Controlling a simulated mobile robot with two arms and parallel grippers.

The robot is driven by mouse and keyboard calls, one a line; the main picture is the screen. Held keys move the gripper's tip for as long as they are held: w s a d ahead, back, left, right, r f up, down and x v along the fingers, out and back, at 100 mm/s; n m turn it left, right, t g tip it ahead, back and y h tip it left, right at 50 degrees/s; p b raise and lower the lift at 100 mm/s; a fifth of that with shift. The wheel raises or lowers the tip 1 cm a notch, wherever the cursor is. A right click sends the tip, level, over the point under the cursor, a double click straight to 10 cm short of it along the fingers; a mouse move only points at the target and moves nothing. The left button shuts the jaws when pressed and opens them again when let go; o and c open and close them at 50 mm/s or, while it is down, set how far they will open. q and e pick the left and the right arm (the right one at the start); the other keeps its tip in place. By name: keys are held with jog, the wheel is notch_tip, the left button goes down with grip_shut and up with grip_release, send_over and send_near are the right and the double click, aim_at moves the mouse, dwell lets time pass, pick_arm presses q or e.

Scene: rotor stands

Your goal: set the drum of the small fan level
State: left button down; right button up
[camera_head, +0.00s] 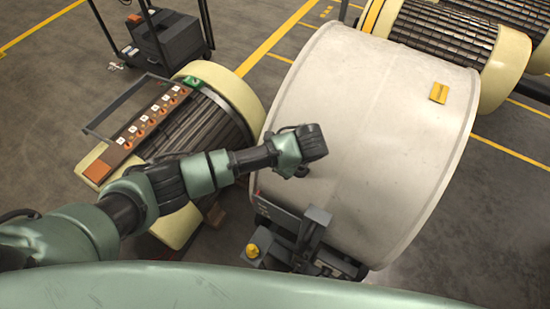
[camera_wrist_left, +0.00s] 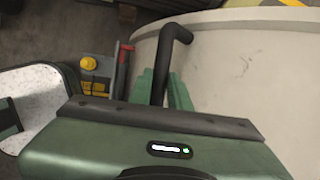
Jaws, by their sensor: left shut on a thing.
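The drum (camera_head: 380,110) of the small fan is a large off-white cylinder that fills the right middle of the head view. It also shows as a pale curved wall in the left wrist view (camera_wrist_left: 250,60). It looks slanted in the head view, but I cannot tell its true tilt. A bent black handle (camera_wrist_left: 172,40) stands at the drum's side. My left gripper (camera_wrist_left: 165,92) is shut on this handle, which runs between its green fingers. In the head view my left gripper (camera_head: 303,168) is at the drum's left edge and hides most of the handle. My right gripper is not in view.
A dark grey stand (camera_head: 290,225) with a yellow knob (camera_head: 252,250) is below the drum's left edge. A ribbed rotor (camera_head: 205,120) with cream ends and a panel lies left. More rotors (camera_head: 450,35) are at top right. A dark cart (camera_head: 165,40) stands behind.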

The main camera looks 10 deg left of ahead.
pick_arm(q)
jog(key=shift+d+r, duration=0.1)
jog(key=shift+d, duration=0.2)
jog(key=c, duration=1.4)
grip_release()
jog(key=shift+c, duration=0.2)
jog(key=shift+o, duration=0.6)
jog(key=shift+s+d, duration=0.1)
jog(key=shift+s, duration=0.05)
jog(key=v, duration=0.8)
jog(key=shift+b, duration=0.45)
